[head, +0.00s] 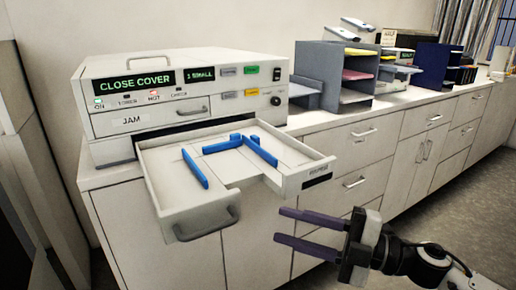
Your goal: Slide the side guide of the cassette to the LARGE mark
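The cassette (172,200) is a pale tray pulled out from the front of a white machine (190,75). Inside it are blue guides: a separate bar (195,168) on the left, a bar (222,146) at the back, and a slanted bar (260,151) on the right that meets the back one. I cannot tell which is the side guide, and no LARGE mark is readable. My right gripper (281,225) has two purple fingers, open and empty, in front of and below the cassette's right front corner, apart from it. My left gripper is not in view.
The machine stands on a long white cabinet counter (400,107). Grey paper sorters (333,75) and dark blue holders (437,68) stand to the right. The floor in front is clear.

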